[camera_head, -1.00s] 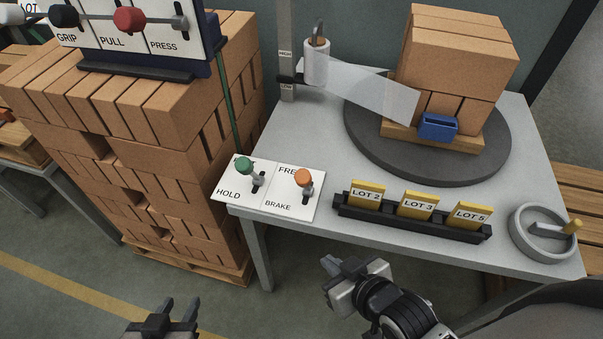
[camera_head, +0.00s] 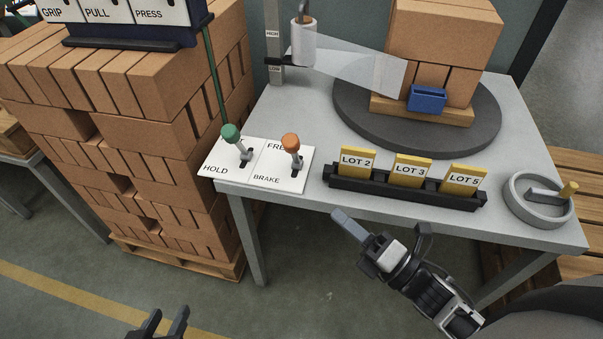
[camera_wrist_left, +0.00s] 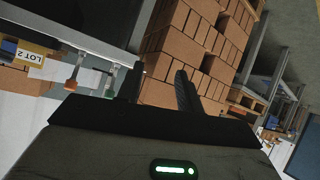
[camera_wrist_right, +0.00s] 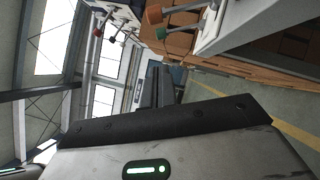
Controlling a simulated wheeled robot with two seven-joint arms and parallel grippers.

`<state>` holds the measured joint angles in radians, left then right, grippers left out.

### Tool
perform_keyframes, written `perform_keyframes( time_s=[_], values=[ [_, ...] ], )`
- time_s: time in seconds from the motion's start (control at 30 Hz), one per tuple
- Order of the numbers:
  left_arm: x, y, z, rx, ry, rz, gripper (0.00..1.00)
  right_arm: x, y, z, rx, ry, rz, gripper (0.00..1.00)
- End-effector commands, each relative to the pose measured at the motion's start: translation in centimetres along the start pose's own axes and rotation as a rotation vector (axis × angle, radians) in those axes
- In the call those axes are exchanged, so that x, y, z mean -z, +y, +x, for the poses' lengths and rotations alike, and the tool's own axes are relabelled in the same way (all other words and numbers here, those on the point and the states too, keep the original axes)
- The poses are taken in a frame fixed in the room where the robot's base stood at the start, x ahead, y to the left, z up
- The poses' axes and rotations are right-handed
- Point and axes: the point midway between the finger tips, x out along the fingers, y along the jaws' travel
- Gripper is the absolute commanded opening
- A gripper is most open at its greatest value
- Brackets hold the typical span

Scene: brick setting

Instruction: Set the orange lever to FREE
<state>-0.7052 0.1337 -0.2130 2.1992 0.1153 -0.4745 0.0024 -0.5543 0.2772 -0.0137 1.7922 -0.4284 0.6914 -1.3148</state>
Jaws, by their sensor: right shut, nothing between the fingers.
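The orange lever (camera_head: 290,141) stands on a white plate (camera_head: 272,180) at the table's front left corner, with FREE printed at its far end and BRAKE at its near end. Its knob partly covers the word FREE; I cannot tell its exact setting. The orange knob also shows in the left wrist view (camera_wrist_left: 70,86) and the right wrist view (camera_wrist_right: 154,14). My right gripper (camera_head: 342,220) is shut and empty, in front of the table edge, right of and nearer than the lever, not touching it. My left gripper (camera_head: 164,322) is open and empty, low at the bottom edge.
A green-knobbed lever (camera_head: 230,132) marked HOLD stands just left of the orange one. A black rack (camera_head: 400,187) with yellow lot cards lies to the right. A handwheel (camera_head: 540,200) is at the right corner. A brick stack (camera_head: 150,140) stands left of the table.

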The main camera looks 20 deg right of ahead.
Motion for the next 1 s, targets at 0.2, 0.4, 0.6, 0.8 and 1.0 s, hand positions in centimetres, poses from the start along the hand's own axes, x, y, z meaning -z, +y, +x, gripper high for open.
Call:
perform_keyframes(
  time_s=[0.2, 0.4, 0.6, 0.8, 1.0],
  values=[
    [0.2, 0.0, 0.0, 0.001, 0.004, 0.000, 0.36, 0.0, 0.1, 0.0, -0.002, 0.001, -0.003, 0.00],
    [0.4, -0.1, 0.0, 0.002, 0.008, 0.002, 0.36, 0.0, 0.1, 0.8, -0.003, -0.001, -0.001, 0.00],
    [0.8, -0.1, -0.1, 0.005, 0.008, 0.005, 0.36, -0.1, 0.3, 4.2, -0.005, -0.002, -0.001, 0.00],
    [0.7, -0.2, -0.1, 0.010, -0.002, 0.013, 0.36, -0.1, 0.3, 8.6, -0.005, -0.001, 0.000, 0.00],
    [0.9, -0.2, -0.3, 0.014, -0.007, 0.020, 0.36, -1.5, 0.3, 11.5, -0.002, 0.000, -0.003, 0.00]
  ],
)
